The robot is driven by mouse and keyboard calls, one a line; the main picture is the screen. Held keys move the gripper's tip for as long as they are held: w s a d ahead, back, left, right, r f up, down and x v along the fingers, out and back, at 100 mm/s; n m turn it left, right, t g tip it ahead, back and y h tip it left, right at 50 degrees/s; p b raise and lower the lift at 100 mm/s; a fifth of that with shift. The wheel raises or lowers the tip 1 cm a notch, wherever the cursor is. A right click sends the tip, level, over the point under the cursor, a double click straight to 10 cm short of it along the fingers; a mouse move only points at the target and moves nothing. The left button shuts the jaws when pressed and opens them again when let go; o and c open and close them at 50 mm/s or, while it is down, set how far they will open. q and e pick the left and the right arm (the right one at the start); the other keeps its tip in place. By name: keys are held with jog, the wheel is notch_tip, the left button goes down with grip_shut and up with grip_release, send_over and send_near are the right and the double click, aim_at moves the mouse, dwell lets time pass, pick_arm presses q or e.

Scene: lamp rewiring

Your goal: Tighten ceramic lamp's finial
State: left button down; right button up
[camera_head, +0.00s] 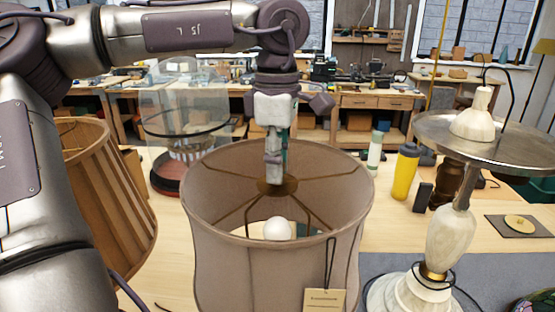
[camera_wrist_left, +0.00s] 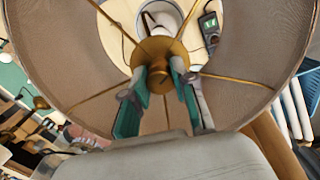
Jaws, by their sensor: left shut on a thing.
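A beige-grey drum lampshade (camera_head: 205,200) stands in the middle of the head view, open at the top, with a paper tag (camera_head: 324,300) on its front. Thin brass spokes run to a round brass hub (camera_wrist_left: 158,52) at its centre. My left gripper (camera_head: 274,180) points straight down into the shade's top, its fingers over the hub. A white bulb (camera_head: 277,229) shows under the spokes. The lamp's ceramic body is hidden by the shade. My right gripper is not in view.
A pleated brown shade (camera_head: 120,190) stands close on the left. On the right are a marble-like lamp (camera_head: 450,235) with a round metal tray (camera_head: 500,150) and a yellow bottle (camera_head: 404,175). A glass-domed item (camera_head: 185,125) stands behind left.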

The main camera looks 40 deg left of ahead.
pick_arm(q)
jog(key=m+p, duration=0.1)
jog(key=m, duration=0.4)
jog(key=shift+m, duration=0.3)
dwell(0.4)
jog(key=c, duration=0.9)
grip_release()
jog(key=shift+r, duration=0.1)
notch_tip(320, 180, up, 12)
jog(key=shift+f, duration=0.1)
